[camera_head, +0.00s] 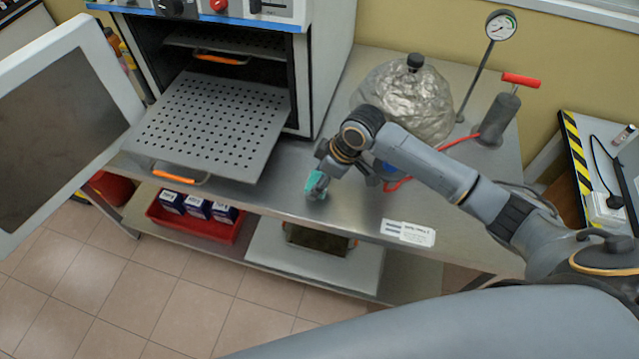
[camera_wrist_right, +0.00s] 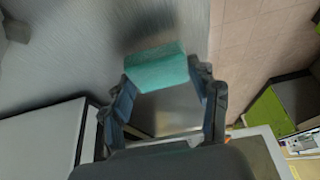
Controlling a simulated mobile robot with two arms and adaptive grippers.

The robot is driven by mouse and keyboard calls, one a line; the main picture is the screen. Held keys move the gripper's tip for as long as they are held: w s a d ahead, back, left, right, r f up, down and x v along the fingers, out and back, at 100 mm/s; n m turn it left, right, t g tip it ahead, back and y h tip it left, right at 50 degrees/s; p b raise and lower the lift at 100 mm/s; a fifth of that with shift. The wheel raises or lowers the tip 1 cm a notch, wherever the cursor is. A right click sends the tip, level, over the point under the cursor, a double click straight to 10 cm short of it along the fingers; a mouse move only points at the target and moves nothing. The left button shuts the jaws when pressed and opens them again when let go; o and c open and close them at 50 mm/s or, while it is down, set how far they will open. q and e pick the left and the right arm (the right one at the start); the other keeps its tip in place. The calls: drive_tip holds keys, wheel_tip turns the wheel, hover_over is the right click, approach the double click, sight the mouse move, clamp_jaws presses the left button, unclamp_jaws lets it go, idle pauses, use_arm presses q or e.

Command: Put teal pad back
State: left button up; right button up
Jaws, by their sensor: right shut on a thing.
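The teal pad (camera_head: 316,180) is in my right gripper, over the front part of the metal table (camera_head: 353,205). In the right wrist view the teal pad (camera_wrist_right: 157,68) sits between the two dark fingers of my right gripper (camera_wrist_right: 166,85), which are shut on it. Its shadow falls on the metal surface beside it. I cannot tell whether the pad touches the table. My left gripper is not in view; a large grey arm part of mine crosses the bottom of the head view.
An oven (camera_head: 330,60) stands open at the left, its perforated tray (camera_head: 215,120) pulled out. A foil-wrapped flask (camera_head: 400,100), a hand pump (camera_head: 497,118) and a gauge (camera_head: 500,25) stand behind my right arm. A label (camera_head: 408,233) lies at the front edge. Red bin (camera_head: 225,232) below.

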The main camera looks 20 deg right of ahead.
drive_tip(key=shift+w+d+f+p, duration=0.15)
drive_tip(key=shift+f+p, duration=0.4)
drive_tip(key=shift+f, duration=1.25)
drive_tip(key=shift+f, duration=0.15)
drive_tip(key=o, duration=1)
drive_tip(key=b+v, duration=0.1)
drive_tip(key=v, duration=1.1)
